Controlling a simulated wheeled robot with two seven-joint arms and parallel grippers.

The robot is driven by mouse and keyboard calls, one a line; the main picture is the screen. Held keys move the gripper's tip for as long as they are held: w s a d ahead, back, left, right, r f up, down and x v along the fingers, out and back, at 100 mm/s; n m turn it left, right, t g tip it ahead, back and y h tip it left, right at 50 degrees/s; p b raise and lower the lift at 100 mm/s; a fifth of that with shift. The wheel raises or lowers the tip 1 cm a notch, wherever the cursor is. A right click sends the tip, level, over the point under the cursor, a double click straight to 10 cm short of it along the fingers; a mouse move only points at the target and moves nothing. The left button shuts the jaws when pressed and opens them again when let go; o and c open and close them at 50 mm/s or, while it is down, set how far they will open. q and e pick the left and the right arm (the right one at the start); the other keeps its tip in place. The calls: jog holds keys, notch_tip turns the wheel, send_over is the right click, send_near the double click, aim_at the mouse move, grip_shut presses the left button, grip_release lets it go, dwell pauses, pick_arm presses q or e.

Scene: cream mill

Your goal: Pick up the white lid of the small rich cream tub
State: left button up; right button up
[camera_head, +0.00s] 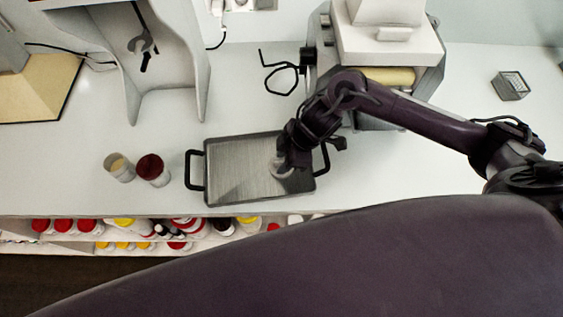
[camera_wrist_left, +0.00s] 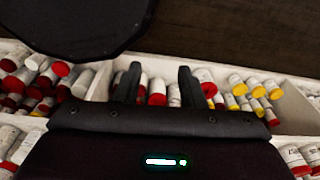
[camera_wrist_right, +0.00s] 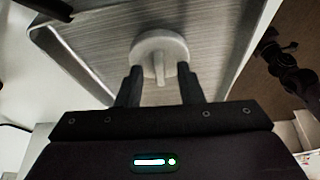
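A round white lid (camera_wrist_right: 160,45) with a raised grip bar lies on a metal tray (camera_wrist_right: 100,35) in the right wrist view. In the head view a pale disc, apparently the lid (camera_head: 279,166), shows partly behind my right gripper (camera_head: 287,158) on the tray's right part. My right gripper's fingers (camera_wrist_right: 160,72) are apart at the near edge of the lid, with the grip bar between them and gaps on both sides. My left gripper (camera_wrist_left: 157,80) is open and empty above shelves of tubs, outside the head view. I cannot tell which tub is the rich cream one.
An open pale tub (camera_head: 119,169) and a tub with a dark red top (camera_head: 152,170) stand left of the tray. A machine (camera_head: 388,50) stands behind my right arm. Shelves of capped bottles (camera_head: 130,226) lie below the counter edge. The counter's left part is mostly clear.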

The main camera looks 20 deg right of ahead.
grip_shut()
pick_arm(q)
jog(key=shift+s+f, duration=0.1)
jog(key=shift+s, duration=0.75)
